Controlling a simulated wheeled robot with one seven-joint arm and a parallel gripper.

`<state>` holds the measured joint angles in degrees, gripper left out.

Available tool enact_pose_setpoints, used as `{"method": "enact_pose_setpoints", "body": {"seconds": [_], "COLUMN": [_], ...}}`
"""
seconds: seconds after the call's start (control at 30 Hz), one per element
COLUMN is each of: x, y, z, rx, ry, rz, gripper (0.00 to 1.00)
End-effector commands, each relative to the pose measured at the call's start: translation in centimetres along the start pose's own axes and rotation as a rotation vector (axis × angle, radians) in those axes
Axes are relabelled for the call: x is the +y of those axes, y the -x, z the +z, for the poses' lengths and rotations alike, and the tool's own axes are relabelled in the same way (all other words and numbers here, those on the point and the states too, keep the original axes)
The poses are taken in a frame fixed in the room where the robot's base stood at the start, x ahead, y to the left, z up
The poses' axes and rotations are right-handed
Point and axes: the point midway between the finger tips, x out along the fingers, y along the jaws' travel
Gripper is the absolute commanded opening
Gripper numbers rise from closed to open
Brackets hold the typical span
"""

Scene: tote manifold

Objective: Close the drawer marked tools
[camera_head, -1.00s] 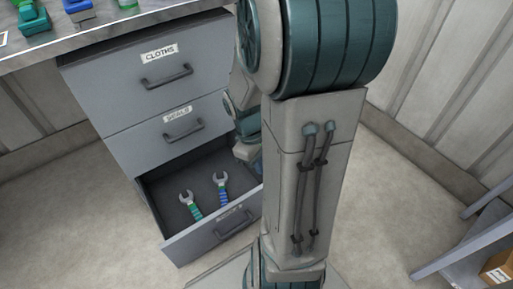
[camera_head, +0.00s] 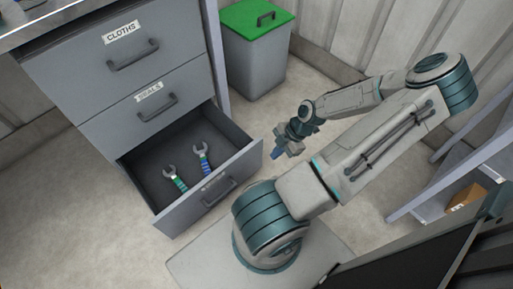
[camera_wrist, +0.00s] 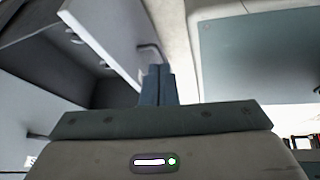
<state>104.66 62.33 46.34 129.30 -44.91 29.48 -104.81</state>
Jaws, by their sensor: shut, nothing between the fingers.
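The bottom drawer (camera_head: 170,219) of the grey cabinet is pulled out. Two wrenches with blue-green grips, one on the left (camera_head: 175,178) and one on the right (camera_head: 203,158), lie inside it. Its front has a dark handle (camera_head: 218,192) and a label too small to read. My gripper (camera_head: 277,155) is shut and empty, just right of the drawer front's far corner, apart from it as far as I can tell. In the wrist view the shut fingers (camera_wrist: 158,86) show beside the drawer front (camera_wrist: 112,32) and its handle (camera_wrist: 150,55).
The drawers marked cloths (camera_head: 150,45) and seals (camera_head: 130,125) above are shut. A grey bin with a green lid (camera_head: 257,17) stands behind, right of the cabinet. A shelf unit with a cardboard box (camera_head: 467,198) is at the right. Floor shows between gripper and bin.

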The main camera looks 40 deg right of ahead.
Motion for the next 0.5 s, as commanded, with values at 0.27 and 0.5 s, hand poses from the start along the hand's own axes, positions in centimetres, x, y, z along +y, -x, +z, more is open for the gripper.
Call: {"method": "enact_pose_setpoints", "body": {"seconds": [0.27,0.5], "x": [1.0,1.5], "y": [0.8,-0.3], "z": [2.1,2.5], "rx": [0.024,0.018], "ry": [0.147,0.176], "rz": [0.238,0.272], "gripper": [0.0,0.0]}}
